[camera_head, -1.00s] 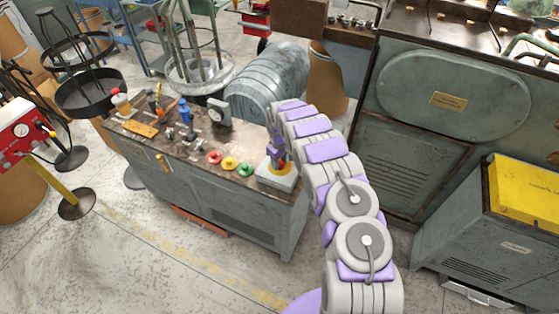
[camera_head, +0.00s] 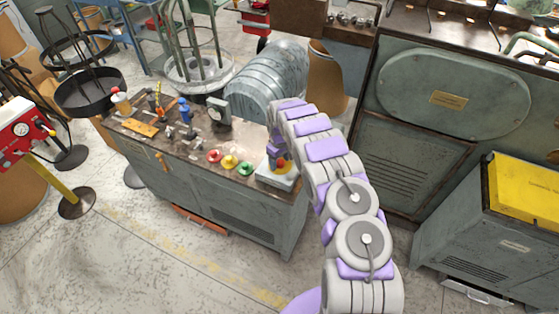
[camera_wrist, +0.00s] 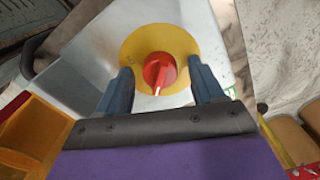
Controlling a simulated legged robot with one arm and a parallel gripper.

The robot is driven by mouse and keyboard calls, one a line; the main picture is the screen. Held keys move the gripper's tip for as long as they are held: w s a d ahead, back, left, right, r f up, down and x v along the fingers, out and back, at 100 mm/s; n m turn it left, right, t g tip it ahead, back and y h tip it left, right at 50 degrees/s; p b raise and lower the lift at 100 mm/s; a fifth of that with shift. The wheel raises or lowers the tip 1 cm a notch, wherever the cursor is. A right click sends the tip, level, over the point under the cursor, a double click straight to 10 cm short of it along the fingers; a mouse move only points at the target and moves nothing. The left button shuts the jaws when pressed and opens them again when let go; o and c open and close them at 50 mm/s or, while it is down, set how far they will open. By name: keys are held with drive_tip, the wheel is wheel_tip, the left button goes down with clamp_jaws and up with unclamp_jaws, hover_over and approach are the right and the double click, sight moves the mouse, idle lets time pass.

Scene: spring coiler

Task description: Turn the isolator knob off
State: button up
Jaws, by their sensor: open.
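The isolator knob (camera_wrist: 159,70) is red with a white pointer line and sits on a round yellow plate (camera_wrist: 135,45). The plate is on a pale grey box (camera_wrist: 85,62). In the wrist view the white line points down towards my gripper's palm. My gripper (camera_wrist: 160,78) is open, with one blue finger on each side of the knob and gaps between. I cannot tell how far above the plate the fingertips are. In the head view the knob (camera_head: 281,163) shows on the box (camera_head: 277,183) at the bench's right end, with my gripper (camera_head: 273,152) just beside it.
Red, yellow and green buttons (camera_head: 230,162) stand left of the box on the bench (camera_head: 200,150). A dial gauge (camera_head: 218,111) and a ribbed grey drum (camera_head: 268,85) are behind. A yellow-topped cabinet (camera_head: 520,200) stands right. The floor in front is clear.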

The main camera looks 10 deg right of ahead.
sight(279, 160)
drive_tip(key=shift+r, duration=0.1)
wheel_tip(279, 160, up, 17)
drive_tip(key=shift+p, duration=0.4)
idle(0.4)
